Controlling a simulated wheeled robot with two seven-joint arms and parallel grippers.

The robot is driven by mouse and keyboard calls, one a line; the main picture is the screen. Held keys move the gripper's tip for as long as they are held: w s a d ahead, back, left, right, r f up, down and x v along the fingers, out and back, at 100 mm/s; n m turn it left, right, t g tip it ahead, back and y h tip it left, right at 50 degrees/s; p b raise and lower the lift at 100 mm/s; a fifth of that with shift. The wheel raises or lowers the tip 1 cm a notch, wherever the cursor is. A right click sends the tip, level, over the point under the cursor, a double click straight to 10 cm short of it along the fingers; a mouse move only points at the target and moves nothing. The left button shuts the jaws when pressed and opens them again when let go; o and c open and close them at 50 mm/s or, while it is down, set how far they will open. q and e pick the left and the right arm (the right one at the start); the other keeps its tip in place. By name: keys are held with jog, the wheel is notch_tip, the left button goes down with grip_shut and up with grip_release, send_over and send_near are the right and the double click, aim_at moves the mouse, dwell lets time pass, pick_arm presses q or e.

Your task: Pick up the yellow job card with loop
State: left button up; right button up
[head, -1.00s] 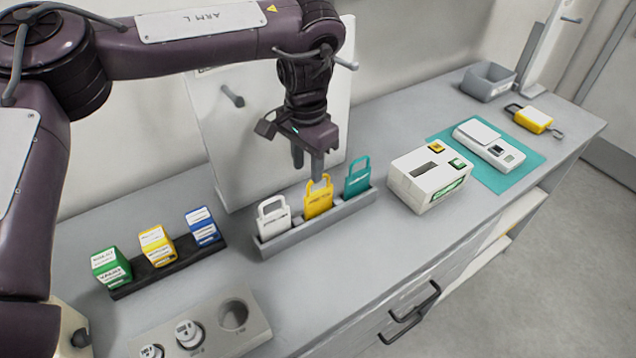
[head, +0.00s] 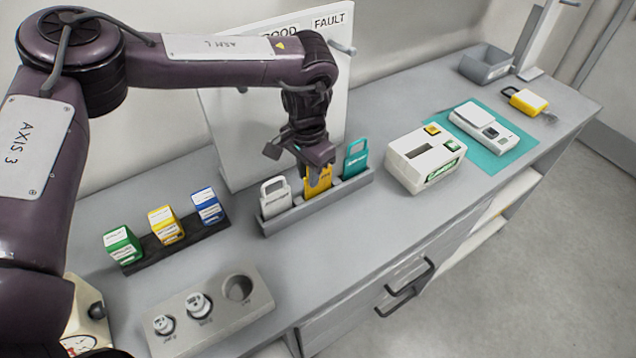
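The yellow job card with loop (head: 319,190) stands upright in the middle of a grey rack (head: 290,218), between a white card (head: 275,202) and a teal card (head: 355,163). My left gripper (head: 317,177) points down at the top of the yellow card, and its fingers overlap the loop, which they mostly hide. I cannot tell whether the fingers are closed on the loop or only around it. My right gripper is not in view.
Green, yellow and blue boxes stand on a dark strip (head: 160,254) at the left. A grey weight block (head: 250,311) is in front. A white slotted box (head: 415,172), a scale (head: 484,125) on a teal mat, a yellow padlock-shaped item (head: 524,101) and a grey bin (head: 484,68) are rightward. A board stands behind.

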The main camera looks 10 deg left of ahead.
pick_arm(q)
grip_shut()
jog(key=shift+r, duration=0.2)
